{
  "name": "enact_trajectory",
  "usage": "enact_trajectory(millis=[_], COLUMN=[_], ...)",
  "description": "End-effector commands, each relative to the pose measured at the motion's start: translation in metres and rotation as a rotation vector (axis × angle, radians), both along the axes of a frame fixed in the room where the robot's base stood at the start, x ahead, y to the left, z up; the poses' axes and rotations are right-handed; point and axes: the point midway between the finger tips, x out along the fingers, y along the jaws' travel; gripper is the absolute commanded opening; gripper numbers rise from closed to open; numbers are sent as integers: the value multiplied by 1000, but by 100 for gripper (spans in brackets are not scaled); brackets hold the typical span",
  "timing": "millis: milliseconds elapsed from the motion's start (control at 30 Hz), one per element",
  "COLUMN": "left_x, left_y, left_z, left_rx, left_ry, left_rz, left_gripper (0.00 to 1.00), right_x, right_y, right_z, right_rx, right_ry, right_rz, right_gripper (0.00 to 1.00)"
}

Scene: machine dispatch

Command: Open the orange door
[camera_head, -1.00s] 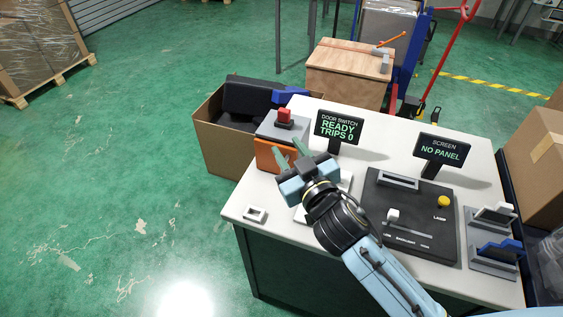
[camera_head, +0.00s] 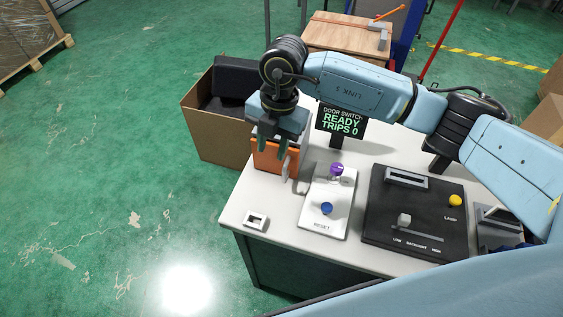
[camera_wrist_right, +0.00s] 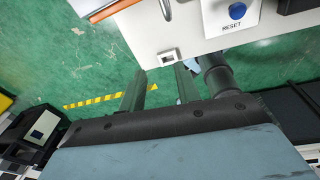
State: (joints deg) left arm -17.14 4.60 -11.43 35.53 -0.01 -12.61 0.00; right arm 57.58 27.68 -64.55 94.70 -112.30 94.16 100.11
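The orange door (camera_head: 268,161) is the front of a small grey box at the table's back left corner. It looks shut; the arm hides the box's upper part. A pale grey handle (camera_head: 286,168) stands out at the door's right side. My right gripper (camera_head: 273,151) hangs in front of the door's upper part, fingers pointing down and apart with nothing between them. In the right wrist view the fingers (camera_wrist_right: 160,82) are also apart and empty; a strip of orange shows at the top edge (camera_wrist_right: 112,9). I cannot tell whether they touch the door. My left gripper is out of view.
A white panel with a blue reset button (camera_head: 326,208) and a purple knob (camera_head: 336,170) lies right of the box. A black control panel (camera_head: 417,222) is further right. A small white socket (camera_head: 256,220) is at the front left.

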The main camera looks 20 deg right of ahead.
Motion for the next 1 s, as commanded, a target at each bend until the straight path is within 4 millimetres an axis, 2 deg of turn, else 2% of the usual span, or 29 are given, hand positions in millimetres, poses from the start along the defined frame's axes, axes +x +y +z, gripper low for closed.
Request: enact_trajectory(millis=[33, 100, 267, 700, 833, 1000], left_x=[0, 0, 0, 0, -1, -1], left_y=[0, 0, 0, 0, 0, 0], left_z=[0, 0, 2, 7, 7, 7], left_rx=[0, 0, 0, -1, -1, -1], left_ry=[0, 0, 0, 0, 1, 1], left_rz=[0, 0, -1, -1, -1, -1], left_gripper=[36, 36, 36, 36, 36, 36], right_x=[6, 10, 12, 10, 10, 11], right_y=[-13, -25, -32, -31, -31, -31], right_z=[3, 5, -5, -92, -112, -124], right_rx=[-60, -118, -152, -146, -147, -145], right_ry=[-11, -18, -20, -18, -19, -20], right_rz=[-27, -55, -73, -69, -69, -67], right_gripper=[33, 33, 33, 33, 33, 33])
